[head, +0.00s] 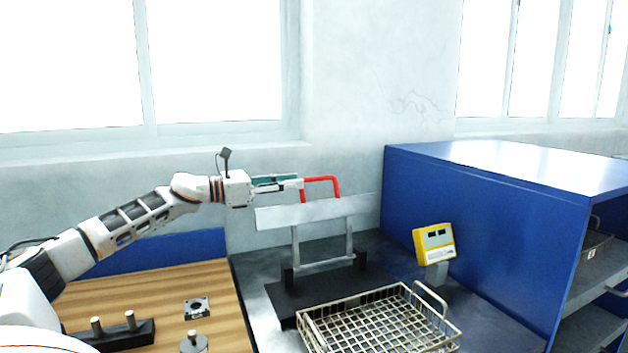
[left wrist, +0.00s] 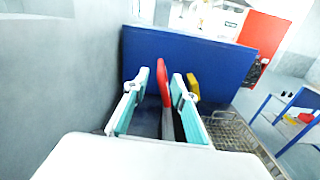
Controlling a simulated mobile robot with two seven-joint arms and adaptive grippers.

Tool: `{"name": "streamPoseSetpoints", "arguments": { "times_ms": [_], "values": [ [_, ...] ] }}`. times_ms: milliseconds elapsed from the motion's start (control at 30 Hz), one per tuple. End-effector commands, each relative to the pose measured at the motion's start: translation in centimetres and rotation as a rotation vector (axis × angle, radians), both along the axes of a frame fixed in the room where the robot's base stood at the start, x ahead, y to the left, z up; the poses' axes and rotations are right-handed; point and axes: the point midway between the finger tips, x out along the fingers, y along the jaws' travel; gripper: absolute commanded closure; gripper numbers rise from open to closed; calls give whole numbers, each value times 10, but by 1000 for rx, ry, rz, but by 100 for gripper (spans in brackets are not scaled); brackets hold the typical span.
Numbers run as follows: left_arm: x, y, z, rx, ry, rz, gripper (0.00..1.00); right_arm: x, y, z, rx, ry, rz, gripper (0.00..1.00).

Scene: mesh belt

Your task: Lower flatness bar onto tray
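The flatness bar (head: 335,209) is a long pale grey bar with a red handle (head: 322,179) on top. It stands level at a grey stand (head: 322,264) with two uprights on a dark base. Whether it touches the uprights is hard to tell. My left gripper (head: 300,184) reaches the handle from the left. In the left wrist view its fingers (left wrist: 162,82) are apart on either side of the red handle (left wrist: 163,88), with small gaps visible. The wire mesh tray (head: 303,322) lies on the dark bench in front of the stand; it also shows in the left wrist view (left wrist: 240,138). My right gripper is out of view.
A blue cabinet (head: 480,225) closes off the right side. A wooden top (head: 150,286) at the left carries a block with pegs (head: 115,335) and a small metal plate (head: 197,308). The wall is close behind.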

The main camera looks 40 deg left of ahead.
Motion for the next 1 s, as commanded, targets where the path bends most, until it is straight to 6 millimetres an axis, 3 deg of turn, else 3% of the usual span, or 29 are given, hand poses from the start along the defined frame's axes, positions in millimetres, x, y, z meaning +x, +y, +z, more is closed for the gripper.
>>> {"name": "streamPoseSetpoints", "arguments": {
  "times_ms": [700, 1000],
  "values": [
    [54, -29, 3, -1, -3, -3, 74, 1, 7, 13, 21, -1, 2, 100],
    [61, -33, 0, 1, 2, -3, 74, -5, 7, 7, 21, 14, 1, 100]
  ]
}}
